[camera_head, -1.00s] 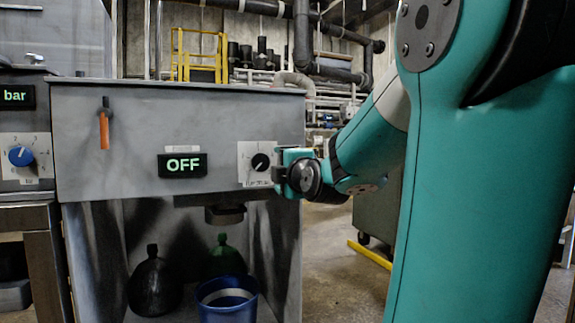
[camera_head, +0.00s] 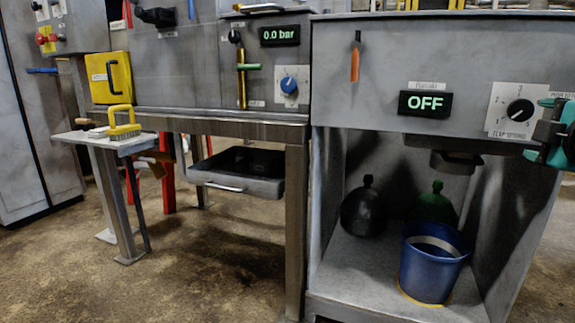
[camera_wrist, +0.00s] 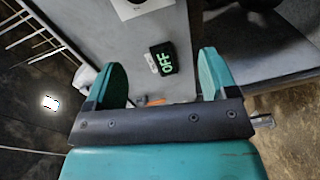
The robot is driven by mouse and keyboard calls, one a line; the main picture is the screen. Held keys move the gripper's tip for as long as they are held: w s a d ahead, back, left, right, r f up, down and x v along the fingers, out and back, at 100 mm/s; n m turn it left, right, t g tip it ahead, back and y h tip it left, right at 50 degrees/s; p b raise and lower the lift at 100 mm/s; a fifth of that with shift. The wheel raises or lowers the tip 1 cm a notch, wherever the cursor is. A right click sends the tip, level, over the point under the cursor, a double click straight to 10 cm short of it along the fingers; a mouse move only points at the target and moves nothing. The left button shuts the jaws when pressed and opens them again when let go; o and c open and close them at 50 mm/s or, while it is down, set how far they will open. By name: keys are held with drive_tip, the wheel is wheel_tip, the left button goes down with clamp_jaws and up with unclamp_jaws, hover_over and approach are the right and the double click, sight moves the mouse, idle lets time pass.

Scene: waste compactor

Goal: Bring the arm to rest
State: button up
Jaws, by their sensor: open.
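My gripper (camera_wrist: 160,82) is open and empty in the wrist view, its two teal fingers apart. Between and beyond them are the grey panel and the OFF display (camera_wrist: 163,61). In the head view my gripper is only partly in sight at the right edge, close to the black rotary knob (camera_head: 520,110) on its white plate. I cannot tell whether it touches the knob or plate. The OFF display (camera_head: 425,104) is lit green on the same panel. An orange handle (camera_head: 355,64) hangs at that panel's upper left.
A blue bucket (camera_head: 432,266) and two bags, black (camera_head: 364,212) and green (camera_head: 437,203), stand in the bay below. Left are a 0.0 bar display (camera_head: 279,36), a blue knob (camera_head: 289,84), a grey drawer (camera_head: 238,172) and a side table (camera_head: 103,140). Floor at left is open.

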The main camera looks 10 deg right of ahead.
drive_tip(key=a+f+m+g+y+p, duration=0.1)
drive_tip(key=a+f+g+y, duration=0.3)
drive_tip(key=a, duration=0.8)
drive_tip(key=a+f+m+g+y+p, duration=0.15)
drive_tip(key=a+f+y, duration=0.25)
drive_tip(key=a+y, duration=0.5)
drive_tip(key=s+a+f+m+g+h+p, duration=0.2)
drive_tip(key=s+a+f+g, duration=0.2)
drive_tip(key=s+a+g, duration=0.85)
wheel_tip(320, 180, up, 38)
drive_tip(key=s+a+t+p, duration=0.1)
drive_tip(key=s+t+p, duration=0.1)
drive_tip(key=p, duration=3.5)
drive_tip(key=shift+a+f+t+y+p, duration=0.2)
drive_tip(key=shift+a+t+y+p, duration=0.1)
drive_tip(key=shift+a+t+p, duration=0.1)
drive_tip(key=shift+c, duration=0.4)
